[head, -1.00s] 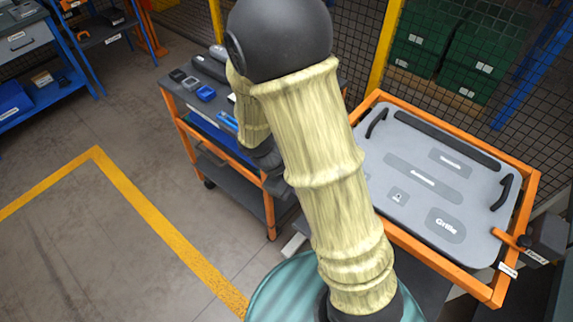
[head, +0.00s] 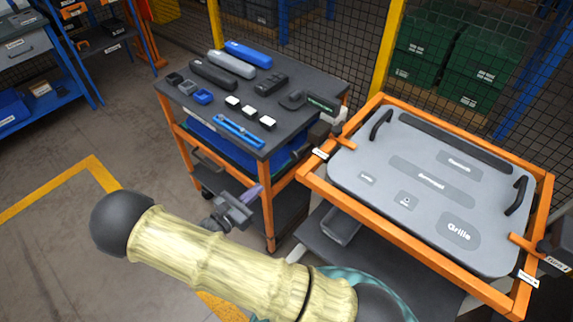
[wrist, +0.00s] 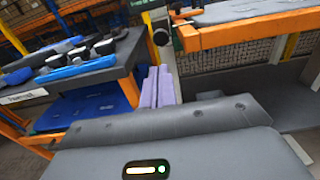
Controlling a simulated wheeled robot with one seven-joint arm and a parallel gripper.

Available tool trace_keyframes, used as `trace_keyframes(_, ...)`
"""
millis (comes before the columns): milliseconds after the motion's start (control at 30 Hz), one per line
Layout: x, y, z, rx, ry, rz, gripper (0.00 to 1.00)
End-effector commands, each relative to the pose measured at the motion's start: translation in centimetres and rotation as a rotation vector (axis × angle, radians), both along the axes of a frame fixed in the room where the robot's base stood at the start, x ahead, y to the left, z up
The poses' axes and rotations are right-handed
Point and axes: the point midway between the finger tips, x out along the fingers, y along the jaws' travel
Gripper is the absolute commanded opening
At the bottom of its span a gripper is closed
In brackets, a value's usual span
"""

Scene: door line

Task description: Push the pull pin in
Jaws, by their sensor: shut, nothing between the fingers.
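My gripper (head: 253,193) is beside the lower right side of the cart in the head view. Its two purple fingers are together and empty in the wrist view (wrist: 156,80). A black round knob (wrist: 162,37) on a light grey post shows just beyond and above the fingertips, apart from them; it may be the pull pin, but I cannot tell. The orange frame (head: 420,250) holds a grey panel (head: 385,170) marked "Grille". How far any pin sticks out is unclear.
The cart (head: 205,120) carries blue, grey and black parts on its top. The orange frame's edge (wrist: 250,28) is at the upper right of the wrist view. A mesh fence (head: 360,60) stands behind. Open floor (head: 80,240) lies at the left.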

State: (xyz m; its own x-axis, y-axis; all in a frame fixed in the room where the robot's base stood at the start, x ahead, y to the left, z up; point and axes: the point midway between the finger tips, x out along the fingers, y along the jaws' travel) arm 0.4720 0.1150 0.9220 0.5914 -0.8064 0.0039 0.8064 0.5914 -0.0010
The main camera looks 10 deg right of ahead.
Motion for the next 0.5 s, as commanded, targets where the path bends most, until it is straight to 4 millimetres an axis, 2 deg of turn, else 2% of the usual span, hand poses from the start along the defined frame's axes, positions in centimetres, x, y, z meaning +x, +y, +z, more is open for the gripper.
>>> trace_keyframes(267, 0.2, -0.5, 0.1, 0.002, 0.001, -0.004, 0.00)
trace_keyframes(500, 1.9, -3.0, 0.2, 0.002, 0.001, -0.008, 0.00)
